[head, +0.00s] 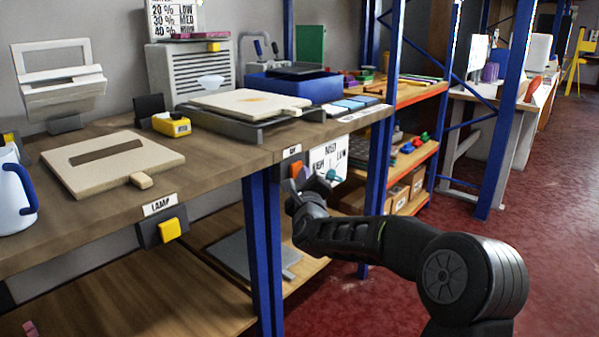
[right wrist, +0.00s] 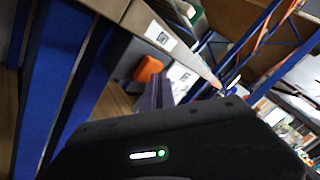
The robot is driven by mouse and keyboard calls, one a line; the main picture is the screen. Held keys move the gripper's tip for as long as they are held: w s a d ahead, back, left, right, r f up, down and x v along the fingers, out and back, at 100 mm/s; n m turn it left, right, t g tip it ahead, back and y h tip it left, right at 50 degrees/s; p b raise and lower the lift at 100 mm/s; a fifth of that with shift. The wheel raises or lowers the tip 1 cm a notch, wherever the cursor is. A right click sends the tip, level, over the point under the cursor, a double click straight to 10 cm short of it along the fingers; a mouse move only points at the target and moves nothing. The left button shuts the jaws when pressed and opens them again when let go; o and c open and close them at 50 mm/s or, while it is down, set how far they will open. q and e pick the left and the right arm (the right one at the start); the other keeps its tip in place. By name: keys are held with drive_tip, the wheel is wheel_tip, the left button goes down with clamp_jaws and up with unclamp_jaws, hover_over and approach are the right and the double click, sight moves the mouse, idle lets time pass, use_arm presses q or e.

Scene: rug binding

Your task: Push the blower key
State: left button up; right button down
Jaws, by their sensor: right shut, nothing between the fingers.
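No key is readably marked as the blower's. An orange key (head: 297,169) sits on a dark box under the shelf's front edge, below a small label; it also shows in the right wrist view (right wrist: 148,69). A yellow key (head: 169,230) sits on a box under the "LAMP" label. A teal knob (head: 331,175) stands before a white card with MED, HIGH and LOW. My right gripper (head: 299,181) is shut and empty, close to the orange key; in the right wrist view its fingers (right wrist: 160,94) point beside it. Contact cannot be told. My left gripper is out of view.
A grey louvred unit (head: 190,68) stands at the back of the workbench (head: 110,205) below a percentage card (head: 174,18). Blue posts (head: 262,245) stand left of my right gripper. A lower shelf (head: 215,300) lies below. Red floor (head: 345,305) is open to the right.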

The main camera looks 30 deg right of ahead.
drive_tip(key=shift+s+d+b, duration=0.25)
drive_tip(key=shift+s+b, duration=0.6)
drive_tip(key=s+b, duration=0.1)
drive_tip(key=s+d+b, duration=0.1)
drive_tip(key=s+b, duration=0.2)
drive_tip(key=shift+s+d, duration=0.25)
drive_tip(key=shift+s, duration=0.15)
idle(0.7)
